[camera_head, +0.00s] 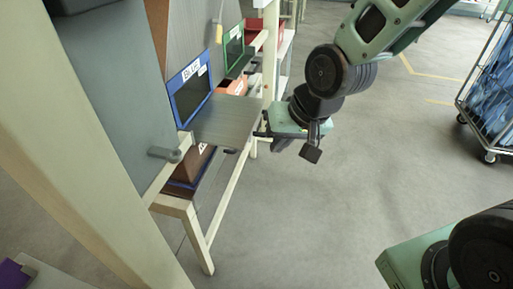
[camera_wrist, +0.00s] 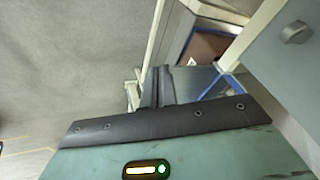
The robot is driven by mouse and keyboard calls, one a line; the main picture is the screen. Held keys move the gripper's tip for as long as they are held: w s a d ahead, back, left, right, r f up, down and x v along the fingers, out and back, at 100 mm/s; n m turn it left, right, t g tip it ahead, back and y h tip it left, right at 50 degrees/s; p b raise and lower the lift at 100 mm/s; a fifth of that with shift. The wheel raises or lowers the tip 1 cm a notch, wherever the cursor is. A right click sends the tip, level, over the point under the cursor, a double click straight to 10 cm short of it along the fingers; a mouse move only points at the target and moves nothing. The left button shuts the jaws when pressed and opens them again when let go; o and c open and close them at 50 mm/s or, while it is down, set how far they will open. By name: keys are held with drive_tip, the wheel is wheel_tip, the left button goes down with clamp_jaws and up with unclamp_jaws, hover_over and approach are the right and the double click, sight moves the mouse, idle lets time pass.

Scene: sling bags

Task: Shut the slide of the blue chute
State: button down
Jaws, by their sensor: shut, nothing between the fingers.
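The blue chute (camera_head: 192,97) has a blue-framed opening with a white label, at the left of the head view. Its slide (camera_head: 222,122) is a flat grey plate sticking out from below the opening toward the right. My gripper (camera_head: 258,134) is shut and empty, with its fingertips at the outer right edge of the plate. I cannot tell whether they touch it. In the wrist view my fingers (camera_wrist: 158,85) are together beside a grey plate (camera_wrist: 192,82); a blue frame edge lies beyond it.
A green-framed chute (camera_head: 233,50) and a red one stand farther back. A grey panel with a handle (camera_head: 165,154) stands nearer at left. A wheeled cage of blue bags (camera_head: 495,90) stands at right. The floor between is clear.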

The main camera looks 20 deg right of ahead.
sight(202, 133)
drive_tip(key=w+d+f+m+t+b, duration=0.25)
drive_tip(key=w+d+m, duration=0.2)
drive_tip(key=w, duration=0.25)
drive_tip(key=w+a+f, duration=0.5)
drive_tip(key=w+f, duration=0.2)
drive_tip(key=f, duration=0.1)
drive_tip(key=shift+w+a+f+p, duration=0.15)
drive_tip(key=shift+w+a+p, duration=0.1)
drive_tip(key=shift+a+p, duration=0.05)
drive_tip(key=shift+n, duration=0.25)
drive_tip(key=shift+a, duration=0.1)
drive_tip(key=w+a+p, duration=0.2)
drive_tip(key=a, duration=0.2)
drive_tip(key=w+a+p, duration=0.2)
drive_tip(key=w+a, duration=0.1)
drive_tip(key=a, duration=0.2)
drive_tip(key=w+a+p, duration=0.1)
drive_tip(key=w+a, duration=0.1)
drive_tip(key=a, duration=0.2)
drive_tip(key=shift+w+a+p, duration=0.25)
drive_tip(key=shift+w+p, duration=0.15)
